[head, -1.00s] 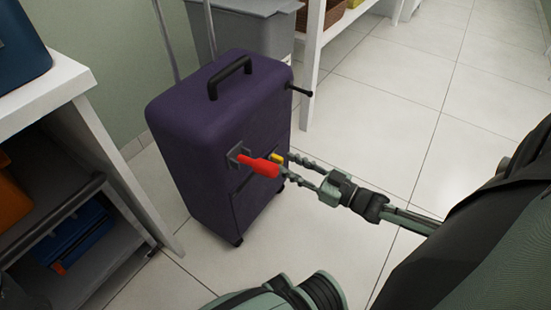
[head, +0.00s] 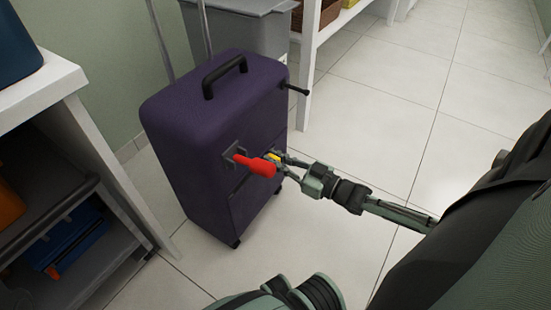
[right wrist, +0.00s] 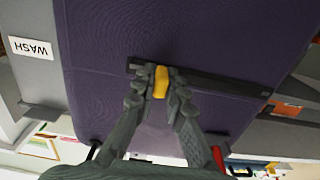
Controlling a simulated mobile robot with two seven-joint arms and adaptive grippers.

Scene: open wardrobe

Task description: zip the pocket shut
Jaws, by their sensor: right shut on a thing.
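The purple suitcase (head: 190,115) stands upright on the floor, with a black top handle. Its front pocket has a dark zip track (right wrist: 215,83), seen in the right wrist view. A yellow zip pull (right wrist: 161,80) sits near the left end of that track in this view; it also shows in the head view (head: 273,155). My right gripper (right wrist: 159,84) is shut on the yellow pull, one finger on each side. In the head view, my right gripper (head: 276,159) partly hides the pull and pocket. My left gripper is not in view.
A red handle (head: 257,166) on a grey plate sticks out from the suitcase front, close to my right fingers. A black peg (head: 298,90) juts from its side. A white shelf unit (head: 95,140) stands left, a grey bin (head: 248,30) behind. Floor at right is clear.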

